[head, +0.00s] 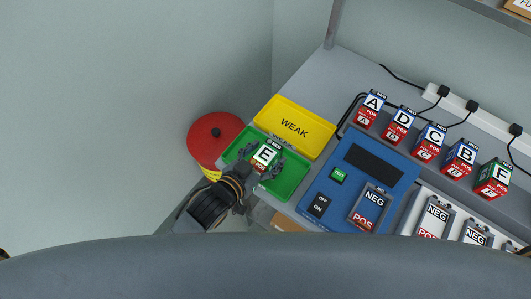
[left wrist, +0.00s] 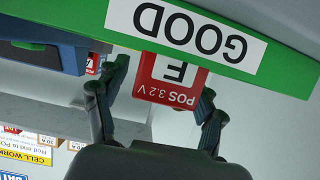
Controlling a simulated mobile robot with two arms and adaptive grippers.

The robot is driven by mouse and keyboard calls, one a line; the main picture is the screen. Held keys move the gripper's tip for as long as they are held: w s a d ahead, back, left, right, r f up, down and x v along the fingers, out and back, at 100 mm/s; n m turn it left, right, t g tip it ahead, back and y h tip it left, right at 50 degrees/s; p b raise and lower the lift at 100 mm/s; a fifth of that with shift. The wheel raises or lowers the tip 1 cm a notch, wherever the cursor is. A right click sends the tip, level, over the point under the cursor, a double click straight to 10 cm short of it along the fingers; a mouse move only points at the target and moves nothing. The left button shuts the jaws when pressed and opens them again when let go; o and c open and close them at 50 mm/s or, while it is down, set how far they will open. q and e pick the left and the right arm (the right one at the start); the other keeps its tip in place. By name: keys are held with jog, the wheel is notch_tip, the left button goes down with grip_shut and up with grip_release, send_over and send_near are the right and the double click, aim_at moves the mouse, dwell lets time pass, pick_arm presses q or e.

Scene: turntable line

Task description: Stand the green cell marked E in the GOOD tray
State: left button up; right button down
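The green tray (head: 291,178) is at the near left corner of the bench. Its white GOOD label (left wrist: 188,30) shows upside down in the left wrist view. The cell marked E (head: 265,155) stands inside the tray, letter side up. Its red POS side (left wrist: 168,90) shows past the tray wall in the left wrist view, where the wall hides part of it. My left gripper (head: 262,163) is around the cell with a finger on each side. The fingers are spread, with a small gap at one side of the cell. My right gripper is not in view.
A yellow WEAK tray (head: 295,126) lies behind the green tray. A blue tester (head: 345,190) holding a cell is to the right. Cells A, D, C, B and F stand in a row (head: 431,140) further right. A red bin (head: 215,130) stands left of the bench.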

pick_arm(q)
jog(key=shift+r, duration=0.1)
jog(key=v, duration=1.2)
jog(key=a+f+n+g+y, duration=0.15)
jog(key=a+f, duration=0.25)
jog(key=f, duration=0.5)
jog(key=a+f+g+y, duration=0.15)
jog(key=a+f, duration=0.25)
jog(key=f, duration=0.5)
jog(key=a+f+n+y, duration=0.1)
jog(key=a+f+y, duration=0.15)
jog(key=f, duration=0.75)
jog(key=s+a+f+n+g+y, duration=0.1)
jog(key=s+a+f+g, duration=0.15)
jog(key=s+f, duration=0.35)
jog(key=s+a+f+g+y, duration=0.1)
jog(key=s+a+f, duration=0.3)
jog(key=f, duration=0.3)
jog(key=s+f+n+g, duration=0.1)
jog(key=s+f+g, duration=0.2)
jog(key=s+f, duration=0.4)
jog(key=s+b, duration=0.1)
jog(key=s, duration=0.6)
jog(key=shift+f, duration=0.2)
jog(key=shift+s+a+g+y, duration=0.1)
jog(key=shift+g+y, duration=0.15)
